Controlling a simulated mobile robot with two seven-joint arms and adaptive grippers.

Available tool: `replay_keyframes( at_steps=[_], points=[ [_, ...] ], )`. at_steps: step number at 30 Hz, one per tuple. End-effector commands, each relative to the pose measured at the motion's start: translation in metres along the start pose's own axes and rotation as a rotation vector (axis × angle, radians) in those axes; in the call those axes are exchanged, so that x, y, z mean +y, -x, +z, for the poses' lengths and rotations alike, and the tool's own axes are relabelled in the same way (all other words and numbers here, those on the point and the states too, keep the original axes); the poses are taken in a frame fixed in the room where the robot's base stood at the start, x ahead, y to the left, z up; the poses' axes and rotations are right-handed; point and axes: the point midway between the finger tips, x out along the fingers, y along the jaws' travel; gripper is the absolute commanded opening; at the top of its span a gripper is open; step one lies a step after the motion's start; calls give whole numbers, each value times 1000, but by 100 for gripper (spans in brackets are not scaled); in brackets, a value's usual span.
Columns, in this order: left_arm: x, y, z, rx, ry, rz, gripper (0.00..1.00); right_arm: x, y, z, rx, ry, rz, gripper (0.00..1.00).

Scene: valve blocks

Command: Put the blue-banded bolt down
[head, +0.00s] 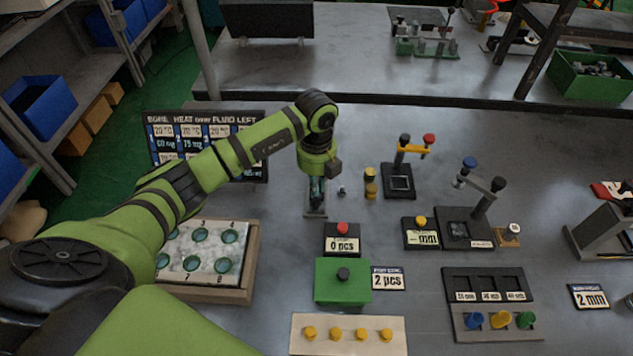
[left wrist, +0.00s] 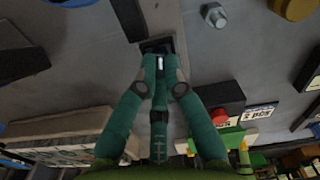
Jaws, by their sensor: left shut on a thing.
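My left gripper (head: 316,199) points down over a small grey stand (head: 316,213) with a dark square top, left of the table's middle. In the left wrist view its teal fingers (left wrist: 160,68) are closed together on a small thing, which I take for the blue-banded bolt (left wrist: 159,62). Only a pale bit shows between the fingertips; its blue band cannot be made out. The fingertips are over or at the dark square (left wrist: 158,46); I cannot tell whether the bolt touches it. My right gripper is not in view.
A loose silver bolt or nut (head: 341,190) lies just right of the stand, with yellow cylinders (head: 370,190) beyond it. A red-button box (head: 342,245) and a green box (head: 342,290) stand nearer. A wooden-framed tray (head: 252,262) is at left.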

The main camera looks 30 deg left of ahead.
Motion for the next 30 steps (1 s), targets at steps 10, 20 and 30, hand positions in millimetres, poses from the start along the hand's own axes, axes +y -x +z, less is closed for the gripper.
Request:
replay_keyframes(
  at_steps=[10, 20, 30],
  points=[
    [0, -1, 0, 0, 1, 1, 20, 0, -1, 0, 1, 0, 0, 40],
    [-1, 33, 2, -6, 0, -4, 20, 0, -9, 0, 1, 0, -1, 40],
    [0, 102, 1, -4, 1, -2, 20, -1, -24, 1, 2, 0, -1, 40]
  ],
)
